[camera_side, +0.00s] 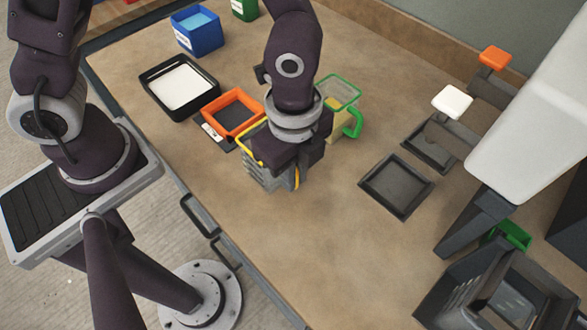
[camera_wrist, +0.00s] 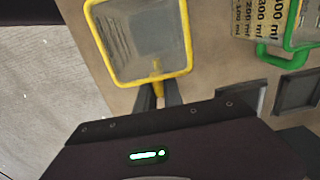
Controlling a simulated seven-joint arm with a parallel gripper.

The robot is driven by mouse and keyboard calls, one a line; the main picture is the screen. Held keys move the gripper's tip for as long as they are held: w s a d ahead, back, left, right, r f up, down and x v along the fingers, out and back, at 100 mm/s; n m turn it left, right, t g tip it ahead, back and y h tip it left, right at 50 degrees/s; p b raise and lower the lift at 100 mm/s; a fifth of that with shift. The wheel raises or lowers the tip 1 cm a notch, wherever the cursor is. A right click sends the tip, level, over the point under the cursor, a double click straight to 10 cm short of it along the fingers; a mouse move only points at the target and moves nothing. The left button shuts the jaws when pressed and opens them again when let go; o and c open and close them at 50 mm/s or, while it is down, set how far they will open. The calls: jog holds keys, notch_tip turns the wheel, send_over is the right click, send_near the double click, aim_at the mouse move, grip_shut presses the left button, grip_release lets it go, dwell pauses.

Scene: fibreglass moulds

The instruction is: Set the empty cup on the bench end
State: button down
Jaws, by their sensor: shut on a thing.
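A clear grey cup with a yellow rim and yellow handle (camera_side: 262,172) is below my gripper (camera_side: 291,160) in the side view, partly hidden by it. In the wrist view I look into this yellow-rimmed cup (camera_wrist: 143,42); it looks empty, with ridged marks on one wall. My gripper (camera_wrist: 159,93) is shut on its yellow handle. The cup is upright; whether its base touches the bench is hard to tell. A second clear cup with green rim and handle (camera_side: 342,92) stands just behind my gripper, with ml marks in the wrist view (camera_wrist: 268,18) and a yellowish look. The bench (camera_side: 330,250) is tan.
An orange-rimmed square container (camera_side: 236,95) and a black tray with white contents (camera_side: 154,75) lie left of the cup. A blue tub (camera_side: 200,42) stands farther back. Shallow black trays (camera_side: 397,186) lie to the right, beside a large white body (camera_side: 535,120). The front-middle bench is clear.

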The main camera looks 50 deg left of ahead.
jog(key=c, duration=1.5)
grip_release()
notch_tip(320, 180, up, 12)
jog(key=shift+r, duration=0.1)
jog(key=s+a+r+n+t, duration=0.2)
jog(key=a+n, duration=0.4)
jog(key=s+a+r+n+t, duration=0.1)
jog(key=s+a+r+n, duration=0.2)
jog(key=a+n, duration=0.2)
jog(key=s+a+r+n+t, duration=0.2)
jog(key=s+a+r+n, duration=0.1)
jog(key=a+n, duration=0.3)
jog(key=shift+a+r+n+t, duration=0.2)
jog(key=shift+a+n+t, duration=0.15)
jog(key=shift+n, duration=0.15)
